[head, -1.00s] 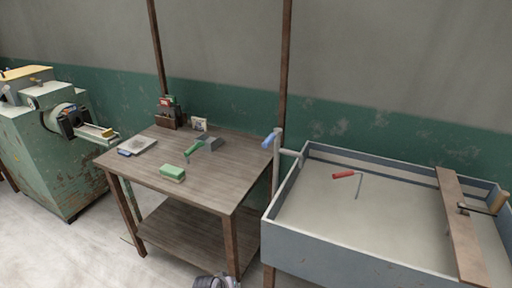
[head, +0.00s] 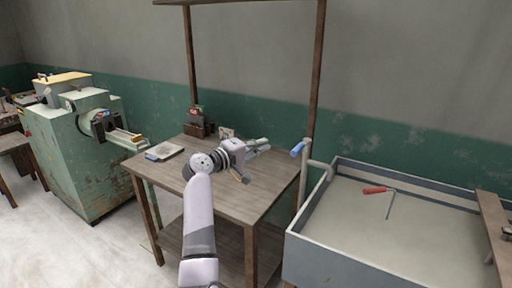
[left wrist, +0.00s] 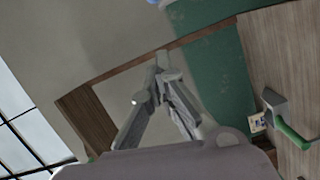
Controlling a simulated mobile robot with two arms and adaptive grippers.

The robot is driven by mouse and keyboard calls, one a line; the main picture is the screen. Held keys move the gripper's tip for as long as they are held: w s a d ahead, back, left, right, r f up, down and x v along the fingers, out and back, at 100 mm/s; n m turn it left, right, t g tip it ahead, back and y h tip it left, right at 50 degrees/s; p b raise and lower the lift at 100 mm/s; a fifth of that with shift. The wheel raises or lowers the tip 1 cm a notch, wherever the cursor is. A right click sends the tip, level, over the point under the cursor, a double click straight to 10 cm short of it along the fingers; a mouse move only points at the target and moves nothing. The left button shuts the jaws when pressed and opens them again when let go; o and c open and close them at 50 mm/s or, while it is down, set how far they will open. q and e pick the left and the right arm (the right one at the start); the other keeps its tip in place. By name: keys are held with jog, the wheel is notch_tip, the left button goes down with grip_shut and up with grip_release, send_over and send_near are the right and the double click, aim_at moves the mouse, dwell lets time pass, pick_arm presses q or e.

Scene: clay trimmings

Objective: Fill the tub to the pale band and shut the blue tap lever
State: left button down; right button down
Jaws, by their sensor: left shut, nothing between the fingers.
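The tub (head: 350,257) is a wide grey-blue trough at the right of the head view. Its inside is pale and flat; I cannot tell whether that is water or the bottom. Pale and dark bands run along its inner back wall. The blue tap lever (head: 298,150) sticks out to the left from the top of a grey tap (head: 308,160) at the tub's left back corner. My left gripper (head: 267,144) is above the table, left of the lever and apart from it. Its fingers meet, empty, in the left wrist view (left wrist: 162,62). My right gripper is out of view.
A wooden table (head: 250,208) stands left of the tub, with posts behind. A green-handled tool (left wrist: 293,134) lies on it. A red-handled tool (head: 375,190) is in the tub, and a plank (head: 492,213) crosses its right side. A green machine (head: 85,165) stands left.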

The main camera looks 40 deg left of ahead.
aim_at(297, 153)
pick_arm(q)
jog(key=w+d+f+p, duration=0.1)
jog(key=w+d+p, duration=0.1)
jog(key=w+d, duration=0.3)
jog(key=shift+w, duration=0.15)
jog(key=shift+f, duration=0.1)
jog(key=shift+n+y, duration=0.6)
jog(key=shift+y, duration=0.3)
jog(key=d+p, duration=0.4)
jog(key=shift+s+d+r+p, duration=0.2)
jog(key=shift+s+d+p, duration=0.1)
jog(key=shift+d+p, duration=0.1)
jog(key=shift+d, duration=0.25)
jog(key=shift+w+f, duration=0.1)
jog(key=shift+f, duration=0.1)
